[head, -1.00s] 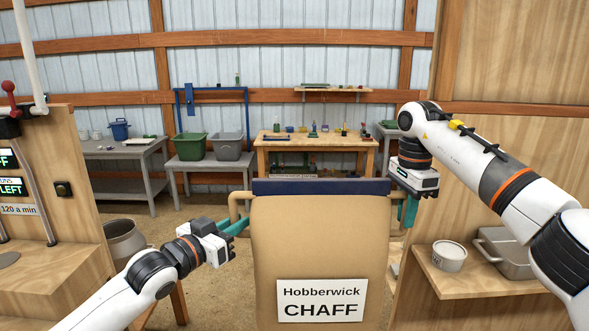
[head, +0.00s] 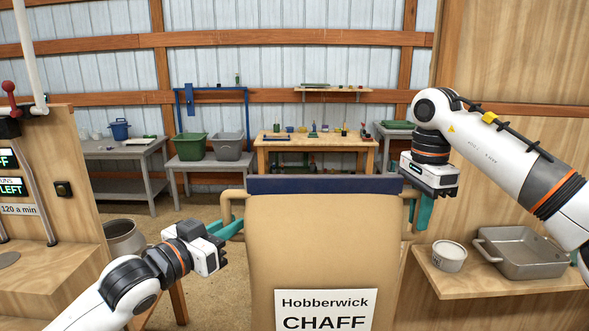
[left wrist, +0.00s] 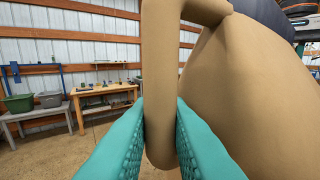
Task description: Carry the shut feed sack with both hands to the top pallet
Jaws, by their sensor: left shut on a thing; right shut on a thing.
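The feed sack (head: 324,240) is tan with a dark blue band (head: 322,185) across its shut top and a "Hobberwick CHAFF" label. It hangs upright between my arms in the head view. My left gripper (head: 236,229) is shut on the sack's left handle (left wrist: 159,90), and the left wrist view shows its teal fingers (left wrist: 161,133) either side of the loop. My right gripper (head: 421,214) is at the right handle (head: 408,205) and shut on it; the sack's edge partly hides that grip. The sack's lower end is out of frame. I cannot make out a pallet.
A wooden panel with a shelf (head: 500,284) stands at the right, holding a small pot (head: 449,257) and a grey pan (head: 530,253). A machine with a red-knobbed lever (head: 12,95) is at the left. A wooden bench (head: 316,142) and grey tables stand at the back.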

